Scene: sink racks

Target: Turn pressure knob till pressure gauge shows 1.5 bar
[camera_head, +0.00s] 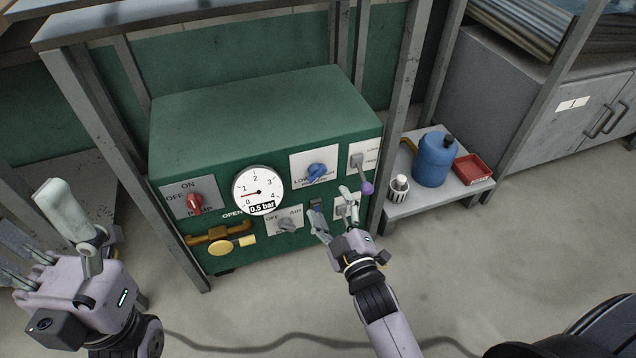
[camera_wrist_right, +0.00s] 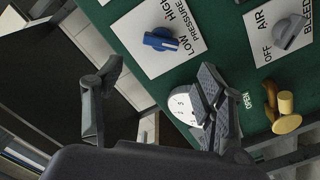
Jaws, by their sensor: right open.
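The blue pressure knob (camera_head: 317,171) sits on a white LOW/HIGH plate at the upper right of the green panel. It also shows in the right wrist view (camera_wrist_right: 161,39). The round white gauge (camera_head: 258,190) is left of it; its display reads 0.5 bar. In the right wrist view the gauge (camera_wrist_right: 183,108) is partly hidden by a finger. My right gripper (camera_head: 333,208) is open and empty, in front of the panel, below the blue knob and apart from it. My left gripper (camera_head: 28,266) is at the far left, away from the panel; its opening is unclear.
A red pump knob (camera_head: 195,203), a grey air knob (camera_head: 287,224), a yellow valve (camera_head: 219,245) and a purple-tipped lever (camera_head: 364,180) are on the panel. A blue canister (camera_head: 433,160) and red tray (camera_head: 472,169) stand on a low shelf at right. Metal posts flank the unit.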

